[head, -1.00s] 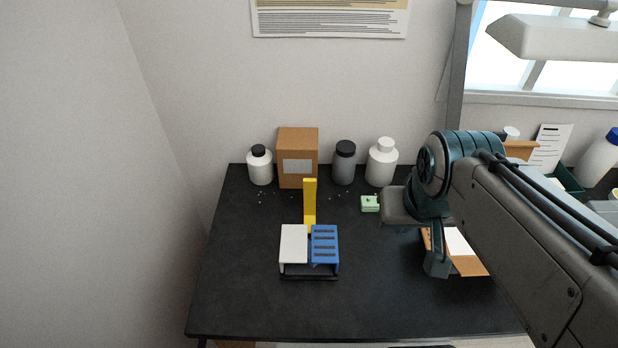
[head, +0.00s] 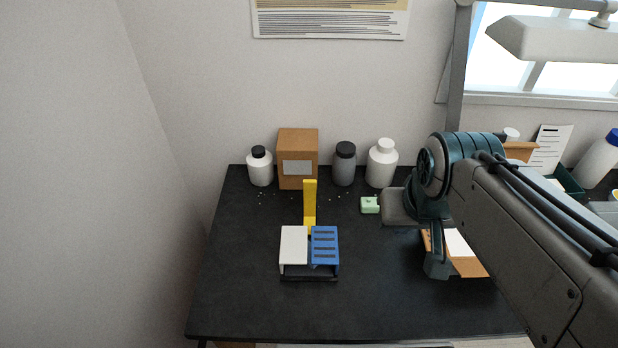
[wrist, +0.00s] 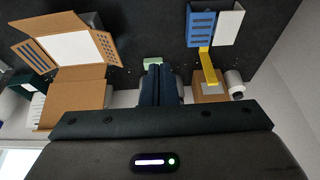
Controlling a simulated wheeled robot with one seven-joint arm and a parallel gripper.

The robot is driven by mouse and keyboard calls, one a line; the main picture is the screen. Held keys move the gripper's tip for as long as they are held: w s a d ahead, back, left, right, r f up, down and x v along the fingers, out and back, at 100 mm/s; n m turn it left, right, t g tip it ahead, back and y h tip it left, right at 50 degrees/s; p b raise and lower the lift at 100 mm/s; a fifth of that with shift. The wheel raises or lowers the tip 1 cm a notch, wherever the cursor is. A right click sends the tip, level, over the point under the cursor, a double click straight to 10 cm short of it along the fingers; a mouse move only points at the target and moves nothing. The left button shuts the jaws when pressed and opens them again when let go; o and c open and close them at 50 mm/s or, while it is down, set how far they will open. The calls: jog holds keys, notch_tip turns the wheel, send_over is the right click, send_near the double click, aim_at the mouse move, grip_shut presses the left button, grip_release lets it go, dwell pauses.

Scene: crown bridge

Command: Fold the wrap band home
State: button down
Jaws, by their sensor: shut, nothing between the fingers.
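The yellow band (head: 310,203) stands up behind a small two-part block, with a short foot at its base. The block has a white half (head: 294,243) on the left and a blue slotted half (head: 324,245) on the right, over a dark base (head: 309,278). The wrist view also shows the yellow band (wrist: 207,66), beside the blue half (wrist: 201,28) and the white half (wrist: 229,25). My gripper (wrist: 159,68) is shut and empty, to the right of the block in the head view and apart from the band.
A green item (head: 369,205) lies near my gripper. Bottles (head: 260,167) and a cardboard box (head: 297,160) line the back of the dark table (head: 240,305). An open carton (wrist: 72,62) lies at the right in the head view. The table's front is clear.

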jog(key=c, duration=1.5)
grip_release()
jog(key=shift+w, duration=0.2)
jog(key=shift+o, duration=0.2)
jog(key=m+g+b, duration=0.3)
jog(key=m+b, duration=0.7)
jog(key=m, duration=0.8)
send_over(309, 180)
notch_tip(309, 180, down, 4)
jog(key=r, duration=0.1)
notch_tip(309, 180, down, 14)
jog(key=shift+s+d+f, duration=0.1)
jog(key=shift+c, duration=0.3)
grip_shut()
